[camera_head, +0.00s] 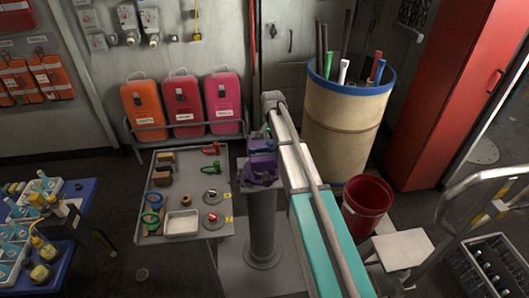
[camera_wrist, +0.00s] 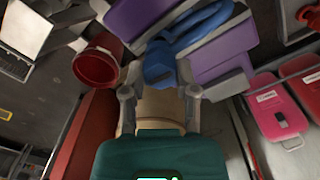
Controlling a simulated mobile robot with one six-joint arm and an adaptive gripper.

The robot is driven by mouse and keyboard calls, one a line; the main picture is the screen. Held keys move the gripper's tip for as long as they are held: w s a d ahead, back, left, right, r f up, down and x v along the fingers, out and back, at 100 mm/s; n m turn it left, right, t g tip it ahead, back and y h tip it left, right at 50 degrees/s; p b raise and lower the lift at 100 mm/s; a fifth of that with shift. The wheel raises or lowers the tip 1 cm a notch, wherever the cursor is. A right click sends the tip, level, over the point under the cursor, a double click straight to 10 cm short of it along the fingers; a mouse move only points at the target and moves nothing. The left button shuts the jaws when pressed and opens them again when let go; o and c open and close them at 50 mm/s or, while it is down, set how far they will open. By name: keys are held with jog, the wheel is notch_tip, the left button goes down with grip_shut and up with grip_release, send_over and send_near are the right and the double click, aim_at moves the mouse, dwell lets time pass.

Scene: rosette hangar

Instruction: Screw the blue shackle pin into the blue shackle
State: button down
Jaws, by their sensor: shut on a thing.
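In the wrist view the blue shackle (camera_wrist: 207,27) sits between the purple jaw blocks of a vise (camera_wrist: 219,63). The blue shackle pin (camera_wrist: 160,62) shows as a blue head between my fingertips, right beside the shackle. My gripper (camera_wrist: 160,75) is shut on it. The pin's shank is hidden, so I cannot tell how far it sits in the shackle. In the head view the purple vise (camera_head: 260,166) stands on a grey pedestal, with my arm reaching over its right side. There my gripper and the pin are not clear.
A grey table (camera_head: 193,248) left of the pedestal holds red and green shackles, brown blocks and a white tray (camera_head: 181,223). A red bucket (camera_head: 367,205) and a tan barrel (camera_head: 342,120) stand to the right. Several orange-to-pink cases (camera_head: 186,105) stand behind.

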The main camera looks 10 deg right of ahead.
jog(key=shift+m, duration=0.3)
jog(key=m, duration=0.5)
jog(key=shift+m, duration=2.1)
jog(key=shift+f+m, duration=0.1)
jog(key=shift+m, duration=1.1)
jog(key=m, duration=0.6)
jog(key=shift+m, duration=0.7)
jog(key=shift+m, duration=2.3)
